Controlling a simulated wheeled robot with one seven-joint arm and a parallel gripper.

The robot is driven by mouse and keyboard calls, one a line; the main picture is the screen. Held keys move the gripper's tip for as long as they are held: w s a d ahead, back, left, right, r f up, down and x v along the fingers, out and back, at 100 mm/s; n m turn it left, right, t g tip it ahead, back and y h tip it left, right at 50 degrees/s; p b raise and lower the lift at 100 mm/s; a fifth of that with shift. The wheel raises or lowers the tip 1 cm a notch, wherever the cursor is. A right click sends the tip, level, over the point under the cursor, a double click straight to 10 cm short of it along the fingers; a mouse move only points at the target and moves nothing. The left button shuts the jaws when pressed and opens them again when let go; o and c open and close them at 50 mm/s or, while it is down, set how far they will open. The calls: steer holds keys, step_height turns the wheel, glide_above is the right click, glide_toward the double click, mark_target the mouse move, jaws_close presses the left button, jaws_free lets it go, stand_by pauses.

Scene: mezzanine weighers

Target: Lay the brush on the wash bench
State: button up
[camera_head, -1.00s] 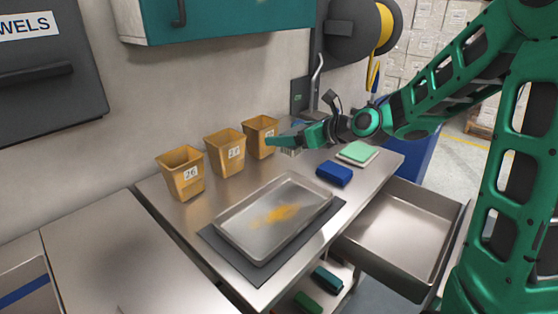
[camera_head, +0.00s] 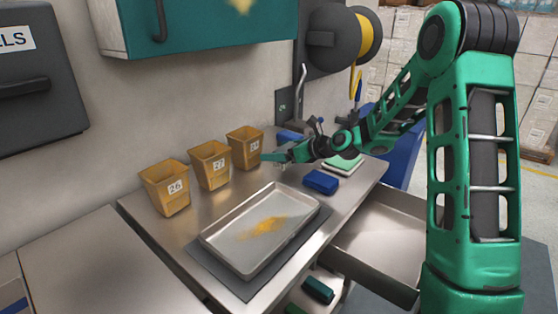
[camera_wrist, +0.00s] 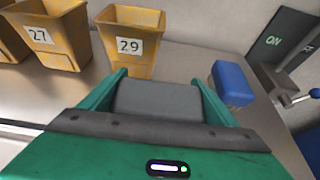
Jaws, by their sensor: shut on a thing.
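My gripper (camera_head: 266,157) is at the back of the steel wash bench (camera_head: 204,208), low over it, just right of the tub marked 29 (camera_head: 244,148). In the wrist view my gripper (camera_wrist: 160,78) has its jaws around a grey block (camera_wrist: 158,101). No bristles show on the block, so I cannot tell from its looks whether it is the brush. Its underside is hidden, and I cannot tell whether it touches the bench. A blue block (camera_wrist: 232,82) lies on the bench right of the jaws, apart from them.
Tubs 26 (camera_head: 165,187) and 27 (camera_head: 210,165) stand along the wall. A metal tray (camera_head: 285,210) with orange powder is on a dark mat. Another blue block (camera_head: 320,182) and a green-topped pad (camera_head: 343,163) lie at right. An open drawer (camera_head: 375,248) juts from the front.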

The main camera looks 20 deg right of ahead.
steer(key=shift+f, duration=1.45)
steer(key=o, duration=1.1)
steer(key=v, duration=1.2)
